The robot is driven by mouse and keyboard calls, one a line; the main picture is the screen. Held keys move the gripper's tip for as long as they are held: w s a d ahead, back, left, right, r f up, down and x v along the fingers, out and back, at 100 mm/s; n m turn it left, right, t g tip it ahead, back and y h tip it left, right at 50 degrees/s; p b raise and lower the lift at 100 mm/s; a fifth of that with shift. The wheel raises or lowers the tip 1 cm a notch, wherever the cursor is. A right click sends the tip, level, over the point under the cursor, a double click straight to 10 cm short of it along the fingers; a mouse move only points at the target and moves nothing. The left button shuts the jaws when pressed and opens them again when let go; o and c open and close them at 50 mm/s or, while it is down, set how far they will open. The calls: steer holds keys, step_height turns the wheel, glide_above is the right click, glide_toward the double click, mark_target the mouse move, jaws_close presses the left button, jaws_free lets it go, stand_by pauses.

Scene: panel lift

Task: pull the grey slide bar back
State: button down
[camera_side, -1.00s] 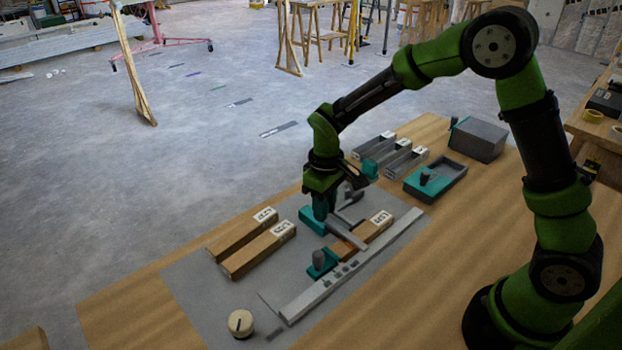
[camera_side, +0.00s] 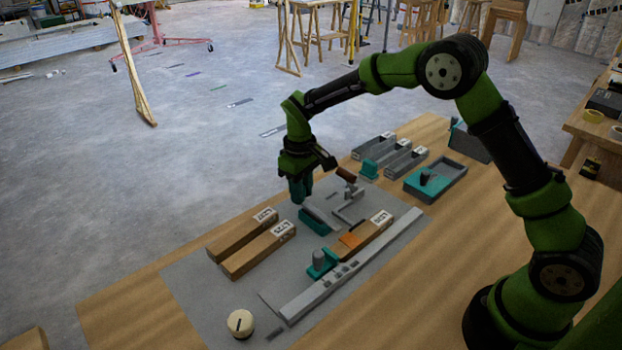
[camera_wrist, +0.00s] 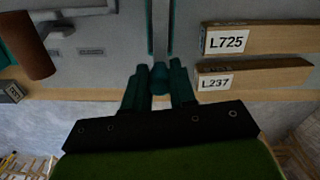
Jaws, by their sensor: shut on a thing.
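The grey slide bar (camera_side: 323,216) lies along its teal guide (camera_side: 313,223) in the side view. It also shows in the wrist view (camera_wrist: 160,28), running away from my gripper. My gripper (camera_side: 301,198) is shut on the bar's teal knob (camera_wrist: 159,76), which sits between both fingers in the wrist view. The bar's far end stops short of the wooden block (camera_side: 368,234) labelled at one end. An orange patch (camera_side: 350,240) on that block is uncovered.
Two labelled wooden blocks, L725 (camera_wrist: 270,40) and L237 (camera_wrist: 265,73), lie beside the guide. A long grey rail (camera_side: 355,268), a brown-handled lever (camera_side: 347,175) and a round knob (camera_side: 240,323) are on the panel. Grey trays (camera_side: 405,163) stand behind.

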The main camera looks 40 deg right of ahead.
steer(key=c, duration=0.9)
jaws_free()
steer(key=shift+w, duration=0.2)
steer(key=shift+r, duration=0.1)
step_height(320, 180, up, 17)
steer(key=shift+f, duration=0.1)
steer(key=s+d+m+t, duration=0.1)
steer(key=s+m+t, duration=0.1)
steer(key=s, duration=0.6)
steer(key=s+r+m+t+y, duration=0.1)
steer(key=s+m+t, duration=0.1)
steer(key=s, duration=0.7)
steer(key=s+d+r+m+t+y, duration=0.1)
steer(key=s+m+t, duration=0.1)
steer(key=s, duration=0.7)
steer(key=shift+s+d+r+t, duration=0.2)
steer(key=shift+d+t, duration=0.15)
steer(key=shift+t, duration=0.35)
